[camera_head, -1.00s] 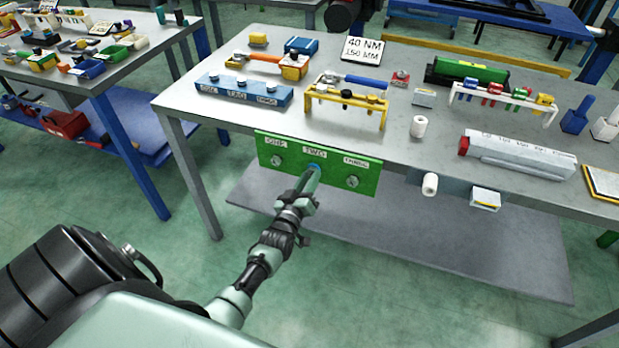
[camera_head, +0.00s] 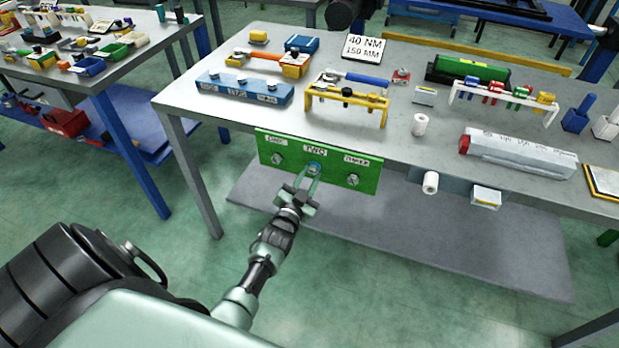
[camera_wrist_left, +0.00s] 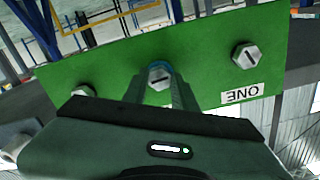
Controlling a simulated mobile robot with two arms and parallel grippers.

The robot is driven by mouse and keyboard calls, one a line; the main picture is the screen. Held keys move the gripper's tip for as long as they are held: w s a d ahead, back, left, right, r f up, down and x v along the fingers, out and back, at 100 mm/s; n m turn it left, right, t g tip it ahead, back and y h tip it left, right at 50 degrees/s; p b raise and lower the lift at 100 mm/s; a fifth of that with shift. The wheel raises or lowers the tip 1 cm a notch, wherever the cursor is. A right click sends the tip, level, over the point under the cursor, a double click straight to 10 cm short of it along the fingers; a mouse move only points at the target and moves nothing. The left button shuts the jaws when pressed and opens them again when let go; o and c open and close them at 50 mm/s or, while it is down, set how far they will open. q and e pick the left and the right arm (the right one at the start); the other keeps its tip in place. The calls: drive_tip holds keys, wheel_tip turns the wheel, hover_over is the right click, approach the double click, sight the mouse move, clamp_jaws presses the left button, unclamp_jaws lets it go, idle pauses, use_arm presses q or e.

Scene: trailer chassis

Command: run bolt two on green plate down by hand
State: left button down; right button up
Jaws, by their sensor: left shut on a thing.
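The green plate (camera_head: 334,174) hangs upright at the front edge of the workbench, with labels ONE, TWO and a third over three bolts. Bolt two (camera_wrist_left: 160,77) is the middle one, a grey slotted hex head with a blue ring behind it. My left gripper (camera_head: 314,170) is at the plate below the label TWO, its fingers shut on bolt two. In the left wrist view the fingers (camera_wrist_left: 160,88) stand on both sides of the bolt head. Bolt one (camera_wrist_left: 245,56) and the third bolt (camera_head: 352,180) sit in the plate, untouched. My right gripper is out of view.
The workbench top above holds a blue block (camera_head: 243,90), a yellow rack (camera_head: 346,100), a sign reading 40 NM 150 MM (camera_head: 365,46) and a grey box (camera_head: 520,153). A lower shelf (camera_head: 420,235) lies under the plate. The floor in front is clear.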

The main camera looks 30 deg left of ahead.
use_arm(q)
drive_tip(key=m, duration=0.3)
drive_tip(key=shift+s+d+f+b, duration=0.1)
drive_tip(key=shift+s+f+b, duration=0.05)
drive_tip(key=shift+f+b, duration=0.2)
drive_tip(key=m+b, duration=0.1)
drive_tip(key=m, duration=0.2)
drive_tip(key=shift+f, duration=0.1)
drive_tip(key=m+b, duration=0.1)
drive_tip(key=m, duration=0.3)
drive_tip(key=shift+m+b, duration=0.8)
drive_tip(key=shift+m, duration=0.6)
drive_tip(key=c, duration=1.1)
unclamp_jaws()
drive_tip(key=shift+r, duration=0.45)
